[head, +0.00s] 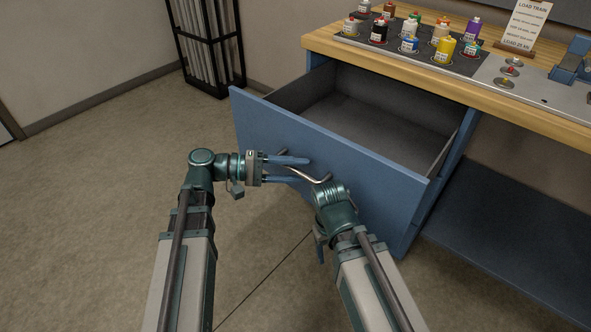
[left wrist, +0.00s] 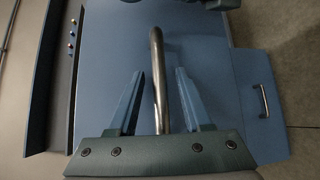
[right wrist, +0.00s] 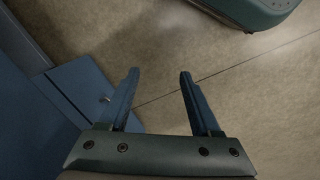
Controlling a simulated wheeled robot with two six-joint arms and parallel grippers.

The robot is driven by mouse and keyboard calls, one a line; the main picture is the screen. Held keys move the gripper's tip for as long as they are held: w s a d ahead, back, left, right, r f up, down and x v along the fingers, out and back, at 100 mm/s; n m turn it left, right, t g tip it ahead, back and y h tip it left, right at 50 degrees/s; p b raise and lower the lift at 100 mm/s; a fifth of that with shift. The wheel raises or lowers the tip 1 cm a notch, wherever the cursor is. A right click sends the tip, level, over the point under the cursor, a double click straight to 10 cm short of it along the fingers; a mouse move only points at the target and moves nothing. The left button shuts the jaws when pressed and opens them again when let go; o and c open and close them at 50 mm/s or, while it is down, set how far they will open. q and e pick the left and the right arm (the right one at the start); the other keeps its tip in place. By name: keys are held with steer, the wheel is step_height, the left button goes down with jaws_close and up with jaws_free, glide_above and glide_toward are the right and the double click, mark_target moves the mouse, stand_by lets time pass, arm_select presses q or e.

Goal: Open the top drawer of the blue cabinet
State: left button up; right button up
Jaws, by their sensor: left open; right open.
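The blue cabinet's top drawer (head: 330,155) is pulled well out in the head view, and its grey inside looks empty. Its metal bar handle (head: 308,175) is on the drawer front; it also shows in the left wrist view (left wrist: 158,75). My left gripper (head: 308,176) is at the handle, with its open fingers on either side of the bar and gaps visible in the left wrist view. My right gripper (right wrist: 158,75) is open and empty over the floor beside the cabinet; in the head view its fingers are mostly hidden behind my right arm.
The wooden worktop (head: 420,65) above the drawer bears several coloured bottles on a dark tray, a sign (head: 526,22) and a metal plate. A lower drawer handle (left wrist: 264,100) shows in the left wrist view. A black rack (head: 208,45) stands behind. The floor (head: 90,180) at left is clear.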

arm_select(q)
steer(key=s+a+r+p, duration=0.2)
steer(key=a, duration=1.1)
steer(key=shift+a, duration=0.25)
steer(key=s+d+f+m+g+y, duration=0.1)
steer(key=s+d+f+m+y, duration=0.4)
steer(key=f+y, duration=0.45)
steer(key=s+d+f+m+g+y, duration=0.2)
steer(key=s+d+f+y, duration=0.2)
steer(key=d+f+y, duration=0.5)
step_height(320, 180, up, 32)
steer(key=a+h+p, duration=0.1)
steer(key=a+p, duration=0.1)
steer(key=p, duration=3.1)
steer(key=shift+a+r+t, duration=0.15)
steer(key=shift+r+t, duration=0.1)
steer(key=shift+t, duration=0.05)
